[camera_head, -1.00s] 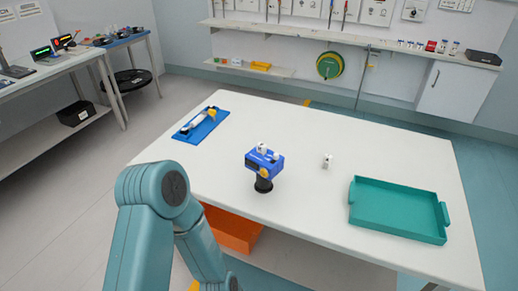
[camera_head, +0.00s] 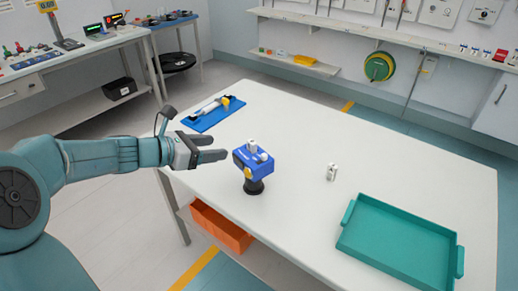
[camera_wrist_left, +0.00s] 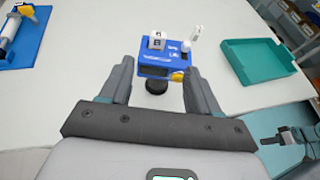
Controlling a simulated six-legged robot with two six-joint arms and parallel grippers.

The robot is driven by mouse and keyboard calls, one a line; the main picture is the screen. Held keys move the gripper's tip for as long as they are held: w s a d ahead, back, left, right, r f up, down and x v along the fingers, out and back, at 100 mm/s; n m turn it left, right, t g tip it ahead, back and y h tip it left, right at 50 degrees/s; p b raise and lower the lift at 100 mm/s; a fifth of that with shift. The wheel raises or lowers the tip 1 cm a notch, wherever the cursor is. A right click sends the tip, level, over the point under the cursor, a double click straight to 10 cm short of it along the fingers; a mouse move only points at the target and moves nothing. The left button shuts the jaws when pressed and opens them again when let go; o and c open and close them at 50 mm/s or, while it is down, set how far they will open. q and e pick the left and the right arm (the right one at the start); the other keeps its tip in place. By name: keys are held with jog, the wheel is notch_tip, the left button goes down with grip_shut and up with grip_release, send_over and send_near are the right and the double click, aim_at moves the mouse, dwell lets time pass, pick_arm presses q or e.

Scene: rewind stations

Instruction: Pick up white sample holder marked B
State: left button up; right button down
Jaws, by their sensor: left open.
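A small white block (camera_head: 252,146) with dark marks sits on top of the blue device (camera_head: 250,163). It also shows in the left wrist view (camera_wrist_left: 157,41); I cannot read its letter. Another small white holder (camera_head: 331,172) stands on the table right of the device and also shows in the left wrist view (camera_wrist_left: 196,32). My left gripper (camera_head: 222,147) is open and empty, left of the blue device. In the left wrist view its fingers (camera_wrist_left: 158,80) point at the device. A dark gripper, apparently my right one (camera_wrist_left: 290,138), shows at lower right; its jaws are unclear.
The white table (camera_head: 300,125) carries a teal tray (camera_head: 400,243) at right and a blue mat (camera_head: 205,115) with a syringe-like tool at far left. An orange bin (camera_head: 220,228) is below the tabletop. The table between device and tray is mostly clear.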

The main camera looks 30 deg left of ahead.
aim_at(251, 142)
pick_arm(q)
jog(key=x, duration=1)
jog(key=shift+w+a+f, duration=0.1)
jog(key=shift+w+a, duration=0.15)
jog(key=shift+w, duration=0.15)
jog(key=x, duration=0.5)
jog(key=shift+w+d, duration=0.15)
jog(key=shift+r, duration=0.2)
jog(key=c, duration=1)
